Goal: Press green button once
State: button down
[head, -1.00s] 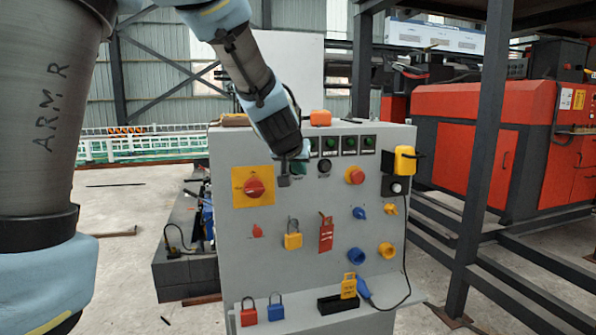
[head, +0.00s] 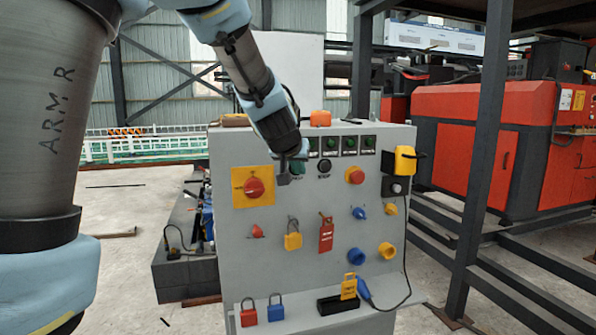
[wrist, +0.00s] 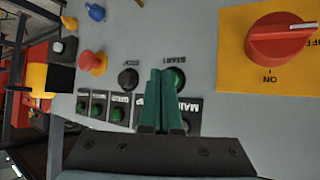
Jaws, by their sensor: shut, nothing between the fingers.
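The green button (wrist: 178,77), labelled START, is on the grey panel face. In the wrist view the fingers of my gripper (wrist: 161,76) cover its left part. In the head view the green button (head: 299,167) shows just right of my gripper (head: 285,179). My gripper is shut and empty, with its fingertips close in front of the panel beside the button. I cannot tell whether the fingertips touch it.
A black STOP button (wrist: 128,79) is close by the green one. A red rotary switch (head: 254,187) on a yellow plate is to the left. A red mushroom button (head: 355,175) is to the right. Green indicators (head: 350,145) line the panel's top. Padlocks hang below.

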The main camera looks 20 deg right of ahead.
jog(key=shift+w+d, duration=0.1)
jog(key=shift+w, duration=0.45)
dwell(0.4)
jog(key=shift+r, duration=0.1)
jog(key=shift+s+p, duration=0.45)
jog(key=shift+s, duration=0.75)
jog(key=shift+s, duration=0.1)
jog(key=s+p, duration=0.1)
jog(key=s, duration=0.1)
jog(key=s+a+p, duration=0.1)
jog(key=s+p, duration=0.1)
jog(key=shift+s, duration=0.4)
